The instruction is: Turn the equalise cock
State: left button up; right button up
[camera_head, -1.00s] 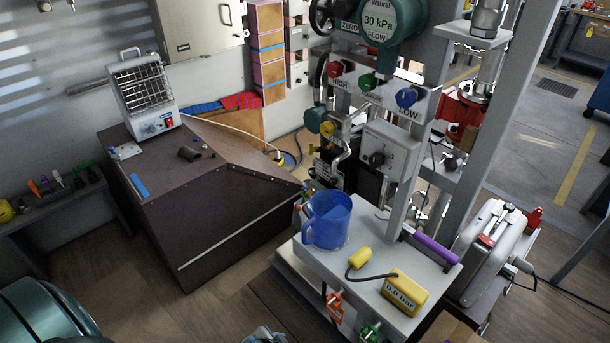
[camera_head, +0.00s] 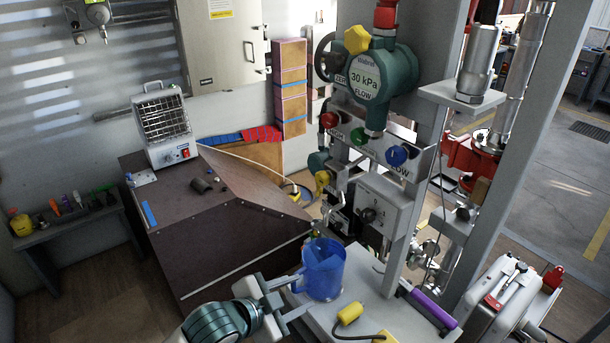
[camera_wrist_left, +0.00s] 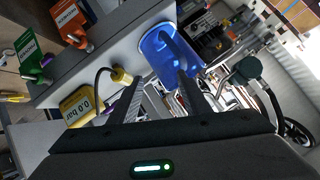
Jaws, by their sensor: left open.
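A manifold under a green dial gauge reading 30 kPa (camera_head: 365,80) carries a red knob (camera_head: 329,120), a green knob (camera_head: 357,137) and a blue knob (camera_head: 396,156) in the head view. The green knob sits between the other two; its label is too small to read, so I cannot confirm it as the equalise cock. My left gripper (camera_head: 304,292) is open and empty, low in the head view, well below the knobs and close beside a blue jug (camera_head: 325,272). In the left wrist view, its open fingers (camera_wrist_left: 158,82) point toward the jug (camera_wrist_left: 165,55). My right gripper is out of view.
The jug stands on a pale bench top (camera_head: 370,285) with a yellow-ended cable (camera_head: 349,313). A grey upright post (camera_head: 412,220) and a switch box (camera_head: 375,212) stand below the knobs. A dark brown cabinet (camera_head: 240,235) with a heater (camera_head: 166,130) is at left.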

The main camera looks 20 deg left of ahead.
pick_arm(q)
jog(key=w+d+r+m+t+h, duration=0.1)
jog(key=w+r+m+h, duration=0.2)
jog(key=r, duration=0.5)
jog(key=w+r+m+t+h, duration=0.1)
jog(key=w+r+m+t, duration=0.1)
jog(key=w+r+m, duration=0.35)
jog(key=m+h, duration=0.4)
jog(key=m, duration=0.2)
send_near(356, 138)
jog(key=shift+a+r, duration=0.1)
jog(key=shift+a, duration=0.15)
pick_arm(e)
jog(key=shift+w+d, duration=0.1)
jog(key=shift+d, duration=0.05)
pick_arm(q)
jog(key=shift+w+d, duration=0.1)
jog(key=shift+d, duration=0.05)
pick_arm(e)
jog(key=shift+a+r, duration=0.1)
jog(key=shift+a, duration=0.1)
pick_arm(q)
jog(key=p+x, duration=0.1)
jog(key=x, duration=0.3)
jog(key=shift+w+d, duration=0.3)
jog(key=shift+x, duration=1.4)
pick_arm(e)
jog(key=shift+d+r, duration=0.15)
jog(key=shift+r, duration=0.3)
